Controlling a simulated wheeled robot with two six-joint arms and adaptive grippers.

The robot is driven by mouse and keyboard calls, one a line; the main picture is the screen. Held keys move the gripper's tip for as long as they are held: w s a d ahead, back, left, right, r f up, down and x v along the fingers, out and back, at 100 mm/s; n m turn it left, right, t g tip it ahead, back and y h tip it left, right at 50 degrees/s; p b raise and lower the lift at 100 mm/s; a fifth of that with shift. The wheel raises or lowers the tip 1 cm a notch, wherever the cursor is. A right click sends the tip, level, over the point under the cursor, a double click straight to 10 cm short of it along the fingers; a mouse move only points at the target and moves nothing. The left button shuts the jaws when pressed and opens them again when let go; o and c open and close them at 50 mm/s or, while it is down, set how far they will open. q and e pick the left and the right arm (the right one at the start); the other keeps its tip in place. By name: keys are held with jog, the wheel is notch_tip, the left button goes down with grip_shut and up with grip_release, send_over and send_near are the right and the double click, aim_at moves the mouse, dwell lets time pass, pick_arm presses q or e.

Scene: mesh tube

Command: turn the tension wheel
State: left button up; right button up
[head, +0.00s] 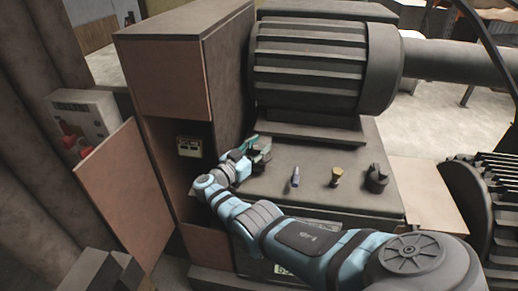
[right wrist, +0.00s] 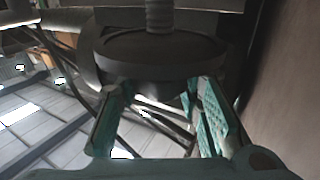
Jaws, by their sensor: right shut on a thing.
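The tension wheel (right wrist: 165,52) is a dark, round disc on a ribbed or threaded shaft (right wrist: 158,15), seen close up in the right wrist view. My right gripper (right wrist: 155,95) has its two teal fingers at the near side of the wheel, one on each side of its middle, and is shut on it. The exact contact at the fingertips is hard to see. In the head view my right gripper (head: 254,147) is beside the cabinet, at the left end of the machine bench; the wheel is hard to make out there. My left gripper is not in view.
A large ribbed motor (head: 308,65) stands behind the bench top (head: 330,150). A small blue-grey item (head: 295,177), a yellow-topped item (head: 337,175) and a dark knob (head: 376,179) stand on the bench. A tall cabinet (head: 165,70) with an open door (head: 115,190) is close on the left.

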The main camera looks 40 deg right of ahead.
jog(key=o, duration=1.2)
jog(key=a, duration=0.4)
jog(key=s+a, duration=0.1)
jog(key=a, duration=0.3)
jog(key=s+a, duration=0.1)
jog(key=a, duration=0.2)
jog(key=shift+a, duration=0.4)
